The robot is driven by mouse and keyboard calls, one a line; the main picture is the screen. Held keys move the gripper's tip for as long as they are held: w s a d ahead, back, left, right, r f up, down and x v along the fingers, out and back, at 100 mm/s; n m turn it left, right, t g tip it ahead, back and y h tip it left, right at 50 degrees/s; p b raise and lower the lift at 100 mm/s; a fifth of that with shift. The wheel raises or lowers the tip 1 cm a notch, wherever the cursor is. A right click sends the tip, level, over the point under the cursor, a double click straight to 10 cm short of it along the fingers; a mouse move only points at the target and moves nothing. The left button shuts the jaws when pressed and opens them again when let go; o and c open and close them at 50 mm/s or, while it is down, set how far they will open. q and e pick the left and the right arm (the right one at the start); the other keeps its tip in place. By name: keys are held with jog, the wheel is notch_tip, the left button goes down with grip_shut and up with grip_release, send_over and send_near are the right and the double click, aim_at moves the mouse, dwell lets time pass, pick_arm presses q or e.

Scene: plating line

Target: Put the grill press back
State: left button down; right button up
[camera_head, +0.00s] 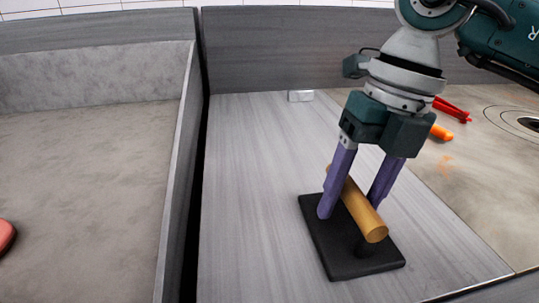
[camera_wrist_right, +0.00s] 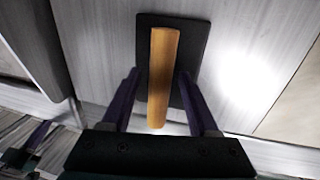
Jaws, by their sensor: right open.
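The grill press has a flat black rectangular plate (camera_head: 327,243) and a round wooden handle (camera_head: 363,211). It lies flat on the grey counter in the head view. My right gripper (camera_head: 350,208) is above it, fingers pointing down, one purple finger on each side of the handle. The fingers are open and stand apart from the handle. In the right wrist view the wooden handle (camera_wrist_right: 161,75) runs between the two purple fingers, with the black plate (camera_wrist_right: 190,42) beyond. My left gripper does not show in the head view.
A grey-walled griddle or tray area (camera_head: 90,170) lies left, with a pinkish-red object (camera_head: 6,236) at its edge. A small metal block (camera_head: 300,96) sits at the back. Red (camera_head: 452,110) and orange (camera_head: 441,132) items lie right. The counter left of the press is clear.

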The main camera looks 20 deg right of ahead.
jog(key=shift+r, duration=0.3)
notch_tip(320, 180, up, 12)
jog(key=d, duration=0.2)
jog(key=shift+s+f+p, duration=0.25)
jog(key=shift+p, duration=0.15)
jog(key=shift+d, duration=0.1)
dwell(0.8)
